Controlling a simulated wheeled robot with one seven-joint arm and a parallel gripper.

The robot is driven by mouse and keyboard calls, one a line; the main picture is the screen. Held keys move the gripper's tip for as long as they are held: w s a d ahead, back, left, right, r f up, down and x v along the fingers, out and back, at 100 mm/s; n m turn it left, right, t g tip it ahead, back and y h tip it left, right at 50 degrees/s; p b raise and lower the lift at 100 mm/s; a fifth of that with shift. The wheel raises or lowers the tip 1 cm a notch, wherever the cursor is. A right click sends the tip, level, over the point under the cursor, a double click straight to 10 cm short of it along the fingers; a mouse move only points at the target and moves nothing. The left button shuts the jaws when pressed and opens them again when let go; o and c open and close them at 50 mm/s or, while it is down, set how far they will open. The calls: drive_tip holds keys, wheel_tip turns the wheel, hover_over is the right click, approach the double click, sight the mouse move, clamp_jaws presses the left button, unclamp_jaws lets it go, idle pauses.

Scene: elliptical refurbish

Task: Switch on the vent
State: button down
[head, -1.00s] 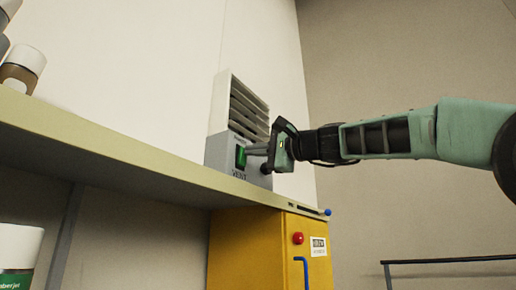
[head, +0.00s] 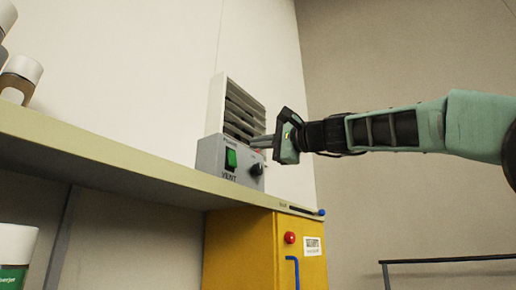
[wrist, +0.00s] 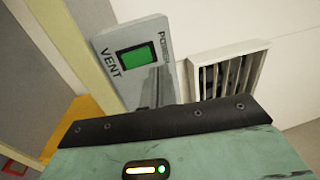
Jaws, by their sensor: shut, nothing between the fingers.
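The vent control box (head: 210,160) is grey, labelled VENT, and stands on the shelf. It has a green rectangular switch (head: 231,159) and a black round knob (head: 257,169). The switch also shows in the wrist view (wrist: 138,58), bright green in a dark frame. A white louvred vent (head: 240,110) is on the wall behind the box, and its slats show in the wrist view (wrist: 228,75). My gripper (head: 254,142) is shut and empty. Its fingertips are near the box's upper right, above the knob and to the right of the switch. I cannot tell whether they touch the box.
The long shelf (head: 110,160) runs under the box. A yellow cabinet (head: 240,250) with a red button (head: 289,238) and a blue handle (head: 297,272) is below. Jars (head: 20,78) stand at the far left. A dark rail (head: 440,260) is at lower right.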

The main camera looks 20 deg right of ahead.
drive_tip(key=s+d+r+b, duration=0.1)
drive_tip(key=s+d+b, duration=0.2)
drive_tip(key=s+d, duration=0.2)
drive_tip(key=shift+s, duration=0.9)
drive_tip(key=shift+a+r, duration=0.1)
